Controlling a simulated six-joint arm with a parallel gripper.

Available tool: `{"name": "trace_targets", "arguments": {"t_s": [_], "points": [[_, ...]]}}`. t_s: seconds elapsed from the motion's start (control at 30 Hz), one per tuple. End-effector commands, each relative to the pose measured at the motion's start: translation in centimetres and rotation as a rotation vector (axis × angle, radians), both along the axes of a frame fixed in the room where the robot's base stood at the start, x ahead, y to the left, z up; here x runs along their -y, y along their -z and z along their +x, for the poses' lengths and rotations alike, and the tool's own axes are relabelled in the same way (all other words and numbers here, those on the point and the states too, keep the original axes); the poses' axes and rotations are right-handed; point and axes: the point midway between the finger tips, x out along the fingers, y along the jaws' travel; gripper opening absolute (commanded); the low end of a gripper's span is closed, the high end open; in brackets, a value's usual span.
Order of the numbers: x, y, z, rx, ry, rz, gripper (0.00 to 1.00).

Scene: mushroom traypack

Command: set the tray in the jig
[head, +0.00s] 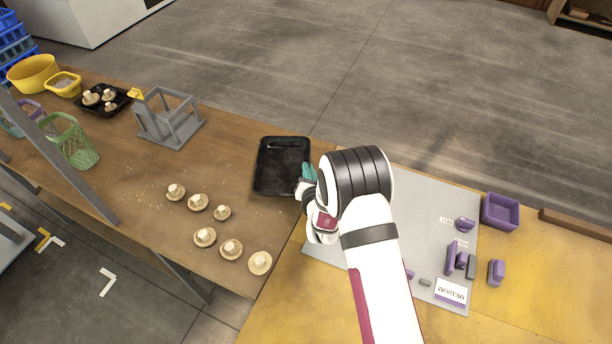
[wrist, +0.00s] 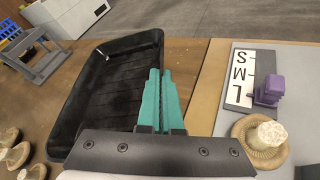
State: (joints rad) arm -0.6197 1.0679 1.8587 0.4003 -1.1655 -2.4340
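The black tray (head: 283,168) lies on the brown table just left of my gripper (head: 309,174). In the wrist view the empty tray (wrist: 95,95) fills the left half, with its long right wall running to my gripper's teal fingers (wrist: 160,100). The fingers are close together and look closed on that wall; the part between them is hidden. A grey open frame (head: 168,122) with a yellow tag stands on the table to the tray's upper left, its top empty; it also shows in the wrist view (wrist: 38,52). I cannot tell for sure that it is the jig.
Several loose mushrooms (head: 204,237) lie below the tray. Another black tray (head: 90,112) with mushrooms stands at far left, near a green basket (head: 73,142). A grey mat (head: 436,205) with purple blocks (head: 453,258) is at right. A mushroom (wrist: 262,140) lies beside the size card (wrist: 240,80).

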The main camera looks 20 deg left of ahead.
Motion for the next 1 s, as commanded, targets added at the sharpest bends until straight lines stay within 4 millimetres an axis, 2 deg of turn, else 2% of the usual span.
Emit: {"name": "trace_targets", "arguments": {"t_s": [0.03, 0.43, 0.53, 0.77, 0.87, 0.97, 1.0], "points": [[0.6, -1.0, 0.1, 0.000, 0.003, 0.001, 0.00], [9.8, -6.3, 0.6, 0.001, 0.005, 0.001, 0.00], [11.0, -7.1, 0.6, 0.000, 0.003, 0.001, 0.00], [12.3, -8.3, 0.8, 0.004, 0.016, -0.001, 0.00], [14.3, -10.8, 1.4, 0.013, 0.072, -0.008, 0.00], [17.8, -15.0, 1.8, 0.023, 0.165, -0.016, 0.00], [19.5, -16.8, 1.6, 0.025, 0.209, -0.019, 0.00]]}}
